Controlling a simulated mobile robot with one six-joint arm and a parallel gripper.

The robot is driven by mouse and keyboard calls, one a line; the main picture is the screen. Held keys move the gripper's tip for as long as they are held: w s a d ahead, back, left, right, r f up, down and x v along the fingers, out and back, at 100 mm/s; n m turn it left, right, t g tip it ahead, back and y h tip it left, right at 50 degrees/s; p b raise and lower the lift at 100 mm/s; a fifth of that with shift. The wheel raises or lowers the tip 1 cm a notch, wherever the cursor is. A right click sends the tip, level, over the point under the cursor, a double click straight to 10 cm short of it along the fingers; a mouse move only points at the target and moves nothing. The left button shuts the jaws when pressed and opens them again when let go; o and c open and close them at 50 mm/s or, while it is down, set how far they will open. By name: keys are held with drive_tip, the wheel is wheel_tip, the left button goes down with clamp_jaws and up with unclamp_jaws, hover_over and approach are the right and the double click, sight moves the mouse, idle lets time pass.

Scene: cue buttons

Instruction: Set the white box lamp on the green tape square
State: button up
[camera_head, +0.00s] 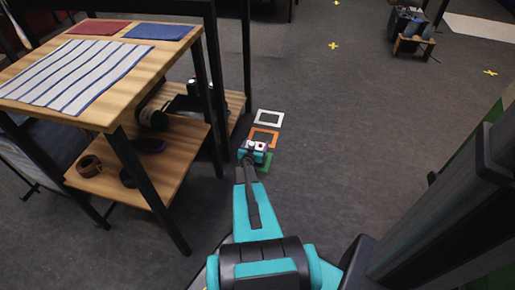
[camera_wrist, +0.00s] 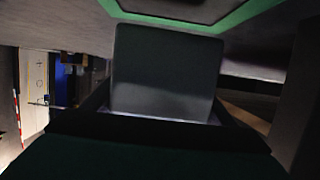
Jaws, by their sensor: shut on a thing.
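The white box lamp (camera_head: 260,146) is at the end of my arm, low over the floor, with a small red spot on its top. My gripper (camera_head: 251,157) is shut on it. In the wrist view the box (camera_wrist: 166,75) looks grey in shadow and fills the middle between the fingers. The green tape square (camera_head: 264,164) is partly hidden by the gripper and box. Its green strip (camera_wrist: 240,18) also shows in the wrist view, at the top, close beyond the box. I cannot tell whether the box touches the floor.
An orange tape square (camera_head: 264,137) and a white tape square (camera_head: 269,118) lie just beyond on the grey floor. A wooden table (camera_head: 117,110) with lower shelves stands close on the left. Open floor lies to the right and ahead.

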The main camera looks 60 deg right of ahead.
drive_tip(key=shift+f+b, duration=0.9)
drive_tip(key=shift+f, duration=0.8)
drive_tip(key=shift+f, duration=0.1)
drive_tip(key=o, duration=1.6)
drive_tip(key=shift+s+a+r, duration=0.2)
drive_tip(key=shift+a+r, duration=0.15)
drive_tip(key=shift+a, duration=0.25)
drive_tip(key=p+v, duration=0.3)
drive_tip(key=v, duration=0.7)
drive_tip(key=shift+a, duration=0.3)
